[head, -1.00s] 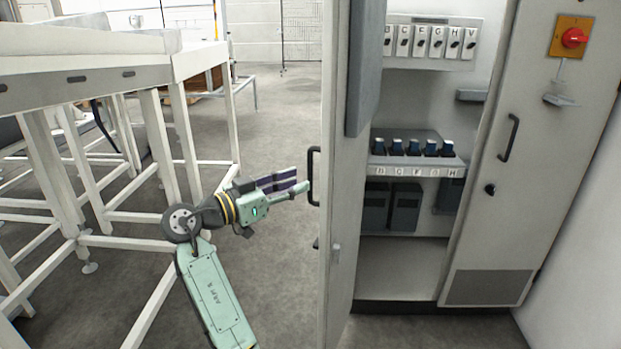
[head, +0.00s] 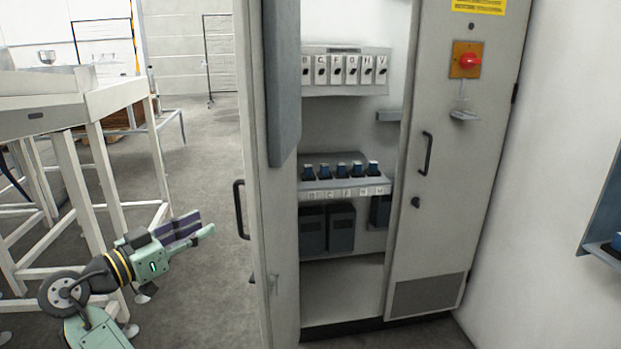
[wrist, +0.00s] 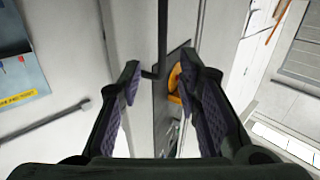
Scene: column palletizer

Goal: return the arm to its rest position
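My gripper (head: 206,224) is at the lower left of the head view, on an arm bent up from the lower left corner. It points right, toward the outer edge of the open cabinet door (head: 283,240). Its fingers are apart in the wrist view (wrist: 160,72), with nothing held between them. The door's black handle (head: 239,210) is just right of the fingertips in the head view, with a gap between. A dark bar, probably this handle, also shows ahead of the fingers in the wrist view (wrist: 162,40).
The grey cabinet (head: 440,240) stands open, with lettered switches (head: 345,70) above a shelf of blue-topped items (head: 341,170). White frame tables (head: 100,110) stand left. Floor behind (head: 205,150) is clear.

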